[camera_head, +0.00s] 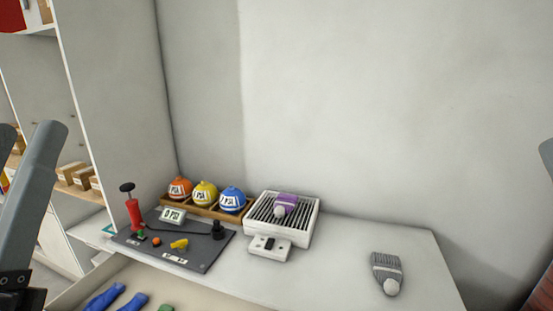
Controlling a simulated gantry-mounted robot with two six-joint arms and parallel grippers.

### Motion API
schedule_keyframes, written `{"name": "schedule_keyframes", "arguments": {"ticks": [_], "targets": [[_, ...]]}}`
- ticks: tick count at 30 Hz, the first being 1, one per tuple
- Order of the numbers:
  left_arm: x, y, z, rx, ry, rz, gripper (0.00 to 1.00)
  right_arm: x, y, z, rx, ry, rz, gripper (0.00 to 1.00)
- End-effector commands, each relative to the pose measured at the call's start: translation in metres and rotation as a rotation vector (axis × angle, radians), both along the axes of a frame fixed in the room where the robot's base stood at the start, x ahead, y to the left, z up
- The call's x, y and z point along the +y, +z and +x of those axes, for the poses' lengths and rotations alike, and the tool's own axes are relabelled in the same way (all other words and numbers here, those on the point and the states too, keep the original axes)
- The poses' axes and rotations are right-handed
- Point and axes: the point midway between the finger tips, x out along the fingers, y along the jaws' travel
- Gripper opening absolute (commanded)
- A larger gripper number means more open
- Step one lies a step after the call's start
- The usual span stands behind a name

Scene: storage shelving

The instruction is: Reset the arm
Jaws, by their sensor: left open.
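My left gripper (29,135) is at the left edge, its two grey fingers pointing up and apart. It is open, with nothing between the fingers, and its outer finger is cut off by the picture edge. It is in front of the shelving and away from the objects on the white counter (345,270). At the right edge a small grey tip (547,155) shows, which looks like part of my right gripper; the rest is out of the picture.
Orange (180,188), yellow (205,193) and blue (232,200) balls sit in a wooden rack. A dark mat (200,257) holds a red pump (135,213). A purple-and-white item (285,204) lies on a slatted white box (300,235). A grey knitted item (386,268) lies right. An open drawer (85,285) is below.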

Motion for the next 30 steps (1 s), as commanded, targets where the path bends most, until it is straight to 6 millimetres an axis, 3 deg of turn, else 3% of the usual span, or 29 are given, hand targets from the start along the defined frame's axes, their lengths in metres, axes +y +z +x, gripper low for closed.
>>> {"name": "schedule_keyframes", "arguments": {"ticks": [2, 3, 11, 21, 24, 27, 30], "targets": [[-0.028, 0.003, -0.006, -0.02, -0.148, 0.034, 0.45, 0.0, 0.002, 0.0, 0.001, 0.0, 0.0, 0.5], [-0.025, 0.037, -0.005, -0.016, -0.132, 0.032, 0.45, 0.0, 0.036, 0.001, 0.003, 0.0, 0.0, 0.5], [-0.025, 0.14, -0.004, -0.011, -0.129, 0.03, 0.45, 0.0, 0.141, 0.0, 0.0, 0.0, 0.0, 0.5], [-0.025, 0.306, -0.003, -0.009, -0.128, 0.03, 0.45, 0.0, 0.307, 0.0, 0.0, 0.0, 0.0, 0.5], [-0.025, 0.345, -0.003, -0.009, -0.128, 0.03, 0.45, 0.0, 0.347, 0.0, 0.0, 0.0, 0.0, 0.5], [-0.025, 0.37, -0.003, -0.008, -0.128, 0.029, 0.45, 0.0, 0.372, 0.0, 0.0, 0.0, 0.0, 0.5], [-0.025, 0.381, -0.003, -0.008, -0.128, 0.029, 0.45, 0.0, 0.382, 0.0, 0.0, 0.0, 0.0, 0.5]]}}
